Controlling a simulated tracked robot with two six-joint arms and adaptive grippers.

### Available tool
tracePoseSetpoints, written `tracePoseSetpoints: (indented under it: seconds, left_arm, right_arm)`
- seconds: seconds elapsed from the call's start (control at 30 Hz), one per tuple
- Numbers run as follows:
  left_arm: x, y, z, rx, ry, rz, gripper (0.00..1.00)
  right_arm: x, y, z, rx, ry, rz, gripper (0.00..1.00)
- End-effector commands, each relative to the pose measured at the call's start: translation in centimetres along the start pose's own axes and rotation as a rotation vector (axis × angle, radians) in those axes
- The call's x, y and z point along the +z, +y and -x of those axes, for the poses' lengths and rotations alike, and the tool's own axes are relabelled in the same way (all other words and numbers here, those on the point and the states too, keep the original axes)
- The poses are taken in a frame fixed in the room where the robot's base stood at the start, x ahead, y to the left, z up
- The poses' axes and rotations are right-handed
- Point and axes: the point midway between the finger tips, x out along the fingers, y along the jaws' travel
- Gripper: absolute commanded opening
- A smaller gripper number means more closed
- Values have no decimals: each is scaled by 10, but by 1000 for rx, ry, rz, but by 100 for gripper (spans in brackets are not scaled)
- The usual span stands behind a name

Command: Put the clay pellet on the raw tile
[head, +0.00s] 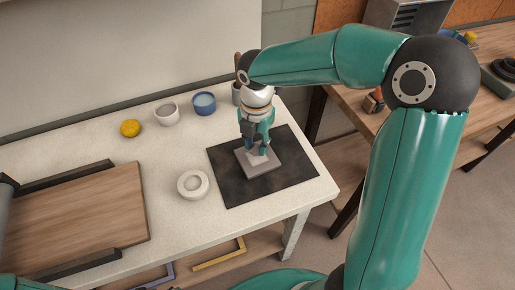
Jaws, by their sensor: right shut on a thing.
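The raw tile (270,169), a flat grey square, lies on a dark mat (230,188) on the pale table. My right gripper (257,151) points down over the tile, its fingers shut on a small pale piece, which I take as the clay pellet (258,159). The fingers hide most of the pellet. It is right at the tile's top face, but I cannot tell whether it touches. My left gripper does not show.
A white ring-shaped dish (193,185) stands left of the mat. A yellow lump (130,128), a pale cup (168,114) and a blue cup (204,104) stand along the back. A wooden board (85,210) with dark rails fills the left. Bare table lies between.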

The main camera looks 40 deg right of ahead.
Motion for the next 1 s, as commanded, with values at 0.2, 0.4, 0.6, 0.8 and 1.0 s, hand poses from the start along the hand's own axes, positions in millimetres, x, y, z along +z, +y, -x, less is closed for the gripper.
tracePoseSetpoints:
  seconds: [0.2, 0.4, 0.6, 0.8, 1.0]
  left_arm:
    - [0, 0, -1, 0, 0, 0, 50]
    - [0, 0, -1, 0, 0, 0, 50]
    - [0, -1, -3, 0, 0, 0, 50]
    - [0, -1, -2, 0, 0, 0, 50]
    - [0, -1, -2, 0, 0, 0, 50]
  right_arm:
    - [0, -1, -29, -4, 1, 1, 4]
    - [0, 0, -30, -1, 0, 1, 4]
    - [0, 0, -32, -1, 0, 1, 34]
    - [0, 0, -32, -1, 0, 1, 56]
    - [0, 0, -32, -1, 0, 1, 56]
